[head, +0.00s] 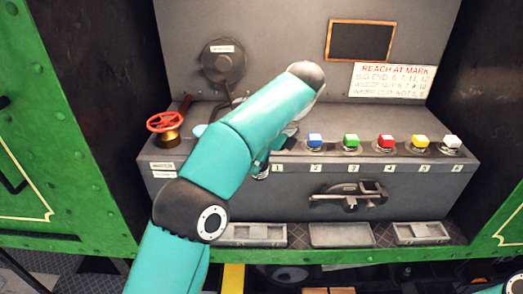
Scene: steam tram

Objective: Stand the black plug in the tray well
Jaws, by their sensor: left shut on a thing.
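My left gripper (263,158) is at the front edge of the console, near the label 1, and is mostly hidden behind my own teal forearm. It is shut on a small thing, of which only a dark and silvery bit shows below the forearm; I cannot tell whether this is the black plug. No black plug shows clearly elsewhere. Three shallow grey trays stand on the ledge below: a left tray (232,242), partly behind my arm, a flat middle tray (341,244) and a right tray (421,240). The left and right trays have recessed wells. My right gripper is out of view.
A row of blue (315,140), green (351,140), red (386,141), yellow and white knobs stands on the console top. A red handwheel (166,122) is at the left. A metal latch handle (348,195) sticks out of the front above the middle tray.

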